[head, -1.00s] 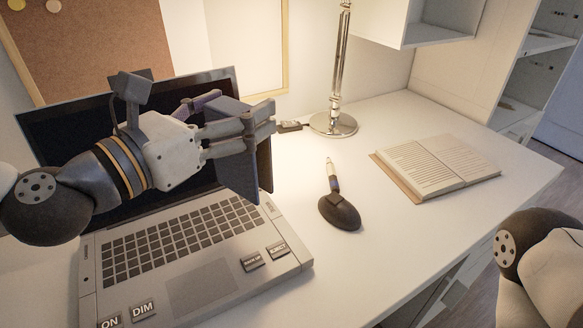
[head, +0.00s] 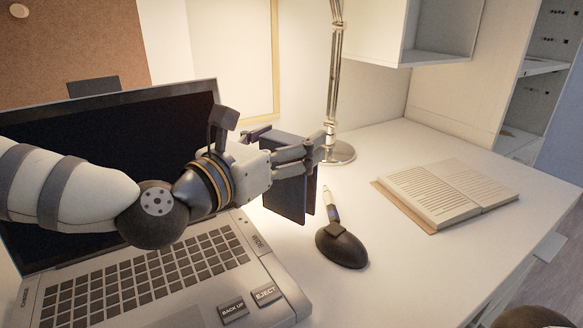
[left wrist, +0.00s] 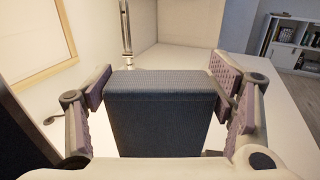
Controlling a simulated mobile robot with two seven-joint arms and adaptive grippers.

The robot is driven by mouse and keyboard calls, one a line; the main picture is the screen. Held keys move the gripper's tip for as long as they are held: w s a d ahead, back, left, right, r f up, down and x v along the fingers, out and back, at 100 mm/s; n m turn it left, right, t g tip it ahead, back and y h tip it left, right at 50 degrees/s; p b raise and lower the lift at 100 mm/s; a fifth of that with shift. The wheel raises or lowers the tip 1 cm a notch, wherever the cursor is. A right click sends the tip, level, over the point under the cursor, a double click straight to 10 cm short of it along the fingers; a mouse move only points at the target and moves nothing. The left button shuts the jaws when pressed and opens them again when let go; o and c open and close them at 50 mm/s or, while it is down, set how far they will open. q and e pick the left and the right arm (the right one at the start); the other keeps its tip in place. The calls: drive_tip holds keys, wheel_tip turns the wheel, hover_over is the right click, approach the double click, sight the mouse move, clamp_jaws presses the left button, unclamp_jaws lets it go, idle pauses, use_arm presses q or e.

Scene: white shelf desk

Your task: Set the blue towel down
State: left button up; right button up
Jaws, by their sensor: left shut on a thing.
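The blue towel (head: 285,196) is a dark blue folded slab held on edge in my left gripper (head: 312,150). In the left wrist view the towel (left wrist: 160,115) fills the space between the purple-padded fingers of the left gripper (left wrist: 160,82), which is shut on it. In the head view the towel hangs above the desk (head: 400,275), between the laptop and the lamp. Its lower edge appears clear of the desk top. My right gripper is not in view.
An open laptop (head: 190,262) stands at the left, below my left arm. A black object with a pen-like stem (head: 341,249) sits on the desk in front of the towel. A metal lamp (head: 334,90) stands behind. An open book (head: 447,190) lies right. Desk between them is clear.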

use_arm(q)
drive_tip(key=f, duration=0.2)
drive_tip(key=w+f, duration=0.1)
drive_tip(key=f, duration=0.1)
drive_tip(key=shift+d+f+b, duration=0.1)
drive_tip(key=shift+d+b, duration=0.2)
drive_tip(key=shift+f, duration=0.15)
drive_tip(key=o, duration=1.6)
drive_tip(key=shift+s, duration=0.1)
drive_tip(key=v, duration=1.2)
